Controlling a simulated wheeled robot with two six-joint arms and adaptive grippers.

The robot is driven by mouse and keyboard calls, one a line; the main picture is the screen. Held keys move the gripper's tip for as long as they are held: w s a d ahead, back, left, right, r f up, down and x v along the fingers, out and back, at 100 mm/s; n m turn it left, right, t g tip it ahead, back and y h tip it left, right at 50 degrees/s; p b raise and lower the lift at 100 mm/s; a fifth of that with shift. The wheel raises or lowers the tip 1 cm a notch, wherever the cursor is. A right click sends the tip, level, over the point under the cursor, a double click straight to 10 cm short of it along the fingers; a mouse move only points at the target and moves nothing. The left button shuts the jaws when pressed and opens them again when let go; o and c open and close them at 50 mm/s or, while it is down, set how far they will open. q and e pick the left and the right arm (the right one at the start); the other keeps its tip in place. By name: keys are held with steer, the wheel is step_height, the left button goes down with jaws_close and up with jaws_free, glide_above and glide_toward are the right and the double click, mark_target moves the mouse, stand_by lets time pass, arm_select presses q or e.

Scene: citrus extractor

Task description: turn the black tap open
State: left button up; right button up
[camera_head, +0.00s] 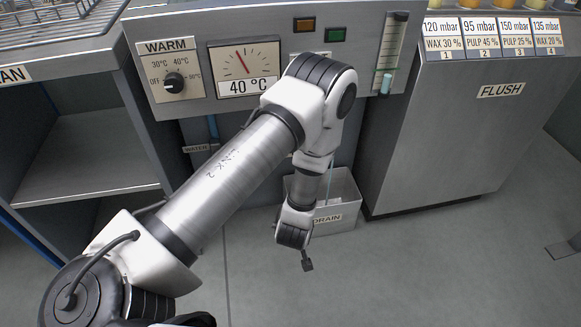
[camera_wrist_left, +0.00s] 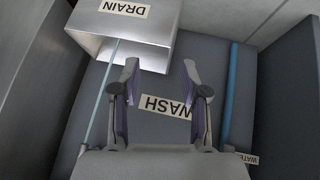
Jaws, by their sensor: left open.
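I cannot make out the black tap in either view. That label also shows in the head view (camera_head: 196,149). My right gripper is not in view.
A metal DRAIN box (camera_head: 345,200) stands on the floor behind my wrist. The WARM unit (camera_head: 222,70) has a black dial knob (camera_head: 173,82) and a gauge. The FLUSH cabinet (camera_head: 470,130) stands right, open shelving (camera_head: 85,165) left.

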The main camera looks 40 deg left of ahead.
arm_select(q)
steer(key=s+d+f+m+g+h, duration=0.1)
steer(key=s+d+f+m, duration=0.1)
steer(key=s, duration=0.4)
steer(key=shift+f+m+g, duration=0.3)
steer(key=shift+m+g, duration=0.1)
steer(key=shift+m, duration=0.2)
steer(key=shift+s, duration=0.1)
